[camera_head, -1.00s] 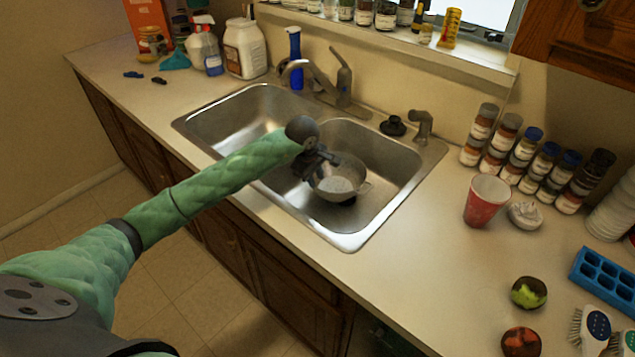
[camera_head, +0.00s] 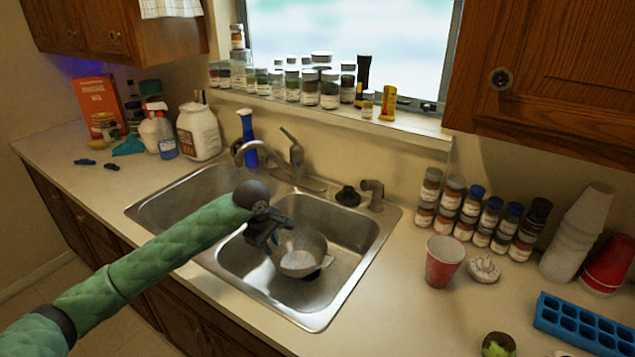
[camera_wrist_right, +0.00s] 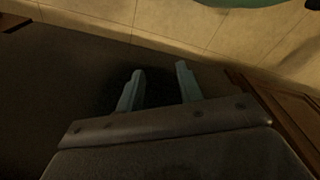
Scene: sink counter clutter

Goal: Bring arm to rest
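My left arm in its green quilted sleeve reaches in from the left to the sink (camera_head: 345,285). My left gripper (camera_head: 268,238) is over the right basin at the rim of a metal strainer or pan (camera_head: 303,252) with a pale round patch inside. I cannot tell whether its fingers are closed on that rim. My right gripper (camera_wrist_right: 158,88) is seen only in the right wrist view. Its two pale blue-green fingers stand apart with nothing between them, above the dim floor. My right arm is not in the head view.
A red cup (camera_head: 444,262), spice jars (camera_head: 470,212) and a blue ice tray (camera_head: 585,325) stand right of the sink. A faucet (camera_head: 262,152) rises behind the basins. Bottles and a white jug (camera_head: 199,132) crowd the back left. Wooden cabinet fronts (camera_wrist_right: 285,115) show beside my right gripper.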

